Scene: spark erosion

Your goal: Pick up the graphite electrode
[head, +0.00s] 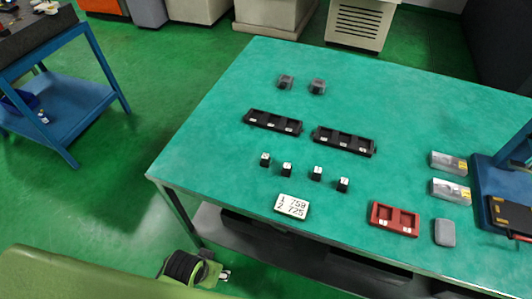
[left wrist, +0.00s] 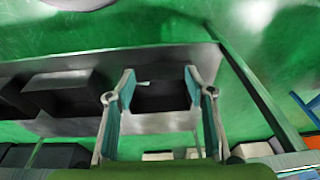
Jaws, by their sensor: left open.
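Several small dark blocks with white tops, one of them here (head: 316,173), stand in a loose row on the green table (head: 400,110). Two dark grey blocks (head: 286,82) (head: 317,87) sit towards the far edge. I cannot tell for sure which of these is the graphite electrode. My left gripper (head: 225,275) is beyond the table's front edge, at the bottom of the head view, apart from all the blocks. In the left wrist view its two fingers (left wrist: 160,80) are spread with nothing between them. My right gripper is not in view.
Two black slotted trays (head: 273,122) (head: 344,141), a number card (head: 292,206), a red tray (head: 394,219), a grey rounded item (head: 445,232) and two clear boxes (head: 449,163) (head: 451,190) lie on the table. A lower shelf (left wrist: 70,122) holds dark boxes. The table's left part is clear.

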